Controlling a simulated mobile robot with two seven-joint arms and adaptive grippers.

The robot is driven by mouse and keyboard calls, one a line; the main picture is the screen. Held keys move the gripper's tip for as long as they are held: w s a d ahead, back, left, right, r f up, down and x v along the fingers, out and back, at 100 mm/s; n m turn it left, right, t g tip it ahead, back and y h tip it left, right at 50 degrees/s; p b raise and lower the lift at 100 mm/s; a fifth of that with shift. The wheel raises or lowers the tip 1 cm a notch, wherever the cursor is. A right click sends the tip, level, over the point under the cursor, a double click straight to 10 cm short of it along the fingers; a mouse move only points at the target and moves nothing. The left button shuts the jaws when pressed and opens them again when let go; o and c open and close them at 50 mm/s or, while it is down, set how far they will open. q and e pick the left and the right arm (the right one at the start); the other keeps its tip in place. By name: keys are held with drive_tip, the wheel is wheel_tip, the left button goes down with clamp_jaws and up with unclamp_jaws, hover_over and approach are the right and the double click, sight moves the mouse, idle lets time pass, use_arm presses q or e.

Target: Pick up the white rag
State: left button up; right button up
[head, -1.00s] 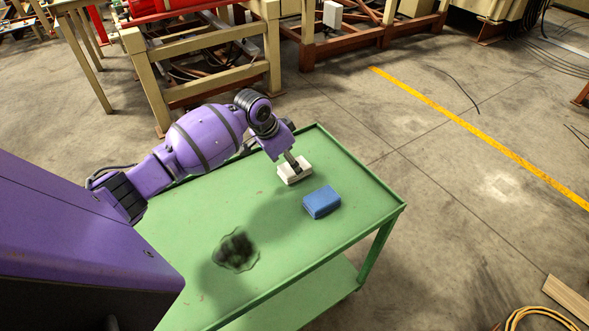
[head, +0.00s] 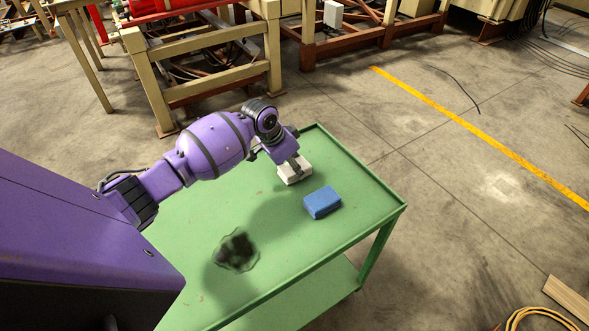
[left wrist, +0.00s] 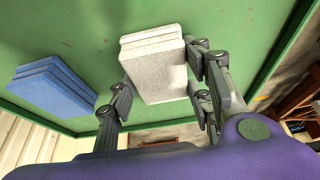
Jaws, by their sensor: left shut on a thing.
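The white rag (head: 295,175) is a folded, block-like stack near the far edge of the green cart top. In the left wrist view the rag (left wrist: 155,65) fills the space between the fingers. My left gripper (head: 297,164) is shut on it from above, one finger on each side, as the left wrist view (left wrist: 160,88) shows. The rag looks to be at the cart's surface; I cannot tell if there is a gap under it. My right gripper is not in view.
A folded blue cloth (head: 322,202) lies close to the rag, also seen in the left wrist view (left wrist: 53,88). Beige machine frames (head: 205,92) stand behind the cart; the floor to the right is open.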

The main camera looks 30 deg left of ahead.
use_arm(q)
drive_tip(key=shift+r, duration=0.15)
drive_tip(key=shift+r, duration=0.3)
wheel_tip(320, 180, up, 2)
drive_tip(key=shift+r, duration=0.1)
drive_tip(key=s+a+r+p, duration=0.1)
drive_tip(key=s+r, duration=0.9)
drive_tip(key=s, duration=0.4)
drive_tip(key=shift+a+p, duration=0.15)
drive_tip(key=shift+p, duration=0.15)
